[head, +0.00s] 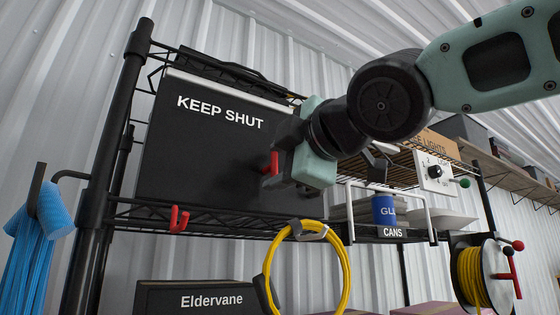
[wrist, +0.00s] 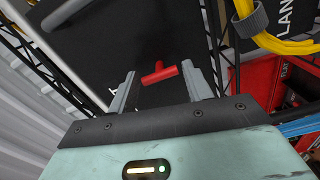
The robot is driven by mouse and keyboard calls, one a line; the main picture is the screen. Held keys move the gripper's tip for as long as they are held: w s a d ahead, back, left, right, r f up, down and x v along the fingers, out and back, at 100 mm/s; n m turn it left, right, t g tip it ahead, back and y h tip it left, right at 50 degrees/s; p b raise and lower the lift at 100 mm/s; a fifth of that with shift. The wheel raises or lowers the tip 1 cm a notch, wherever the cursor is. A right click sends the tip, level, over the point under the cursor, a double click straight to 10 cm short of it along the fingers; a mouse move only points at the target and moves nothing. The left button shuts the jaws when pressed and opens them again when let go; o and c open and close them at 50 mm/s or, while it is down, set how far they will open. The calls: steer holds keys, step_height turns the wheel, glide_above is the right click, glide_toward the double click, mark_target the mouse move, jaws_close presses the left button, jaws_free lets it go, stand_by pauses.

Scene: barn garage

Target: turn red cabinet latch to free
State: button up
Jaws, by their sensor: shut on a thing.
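The red latch (head: 271,165) is a small T-shaped handle on the front of the black cabinet (head: 190,160), which is marked KEEP SHUT. In the wrist view, the red latch (wrist: 160,74) lies between the two grey fingers, its crossbar running from one finger towards the other. My gripper (head: 277,166) is at the right part of the cabinet front, shut on the latch. It also shows in the wrist view (wrist: 158,69). The gripper body hides the cabinet's right side in the head view. The cabinet looks closed.
The cabinet stands on a black wire shelf (head: 150,221). A red hook (head: 179,218) is on the shelf edge below it. A yellow cable loop (head: 268,262) hangs below my gripper. A wire holder marked CANS and a blue can (head: 383,210) are to the right. Blue cloth (head: 35,240) hangs left.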

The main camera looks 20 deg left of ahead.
steer(key=shift+f, duration=0.1)
steer(key=o, duration=0.9)
steer(key=shift+o, duration=0.2)
steer(key=shift+s+d, duration=0.2)
steer(key=b+v, duration=1.2)
steer(key=v, duration=0.4)
steer(key=shift+s+d, duration=0.2)
steer(key=shift+d, duration=0.15)
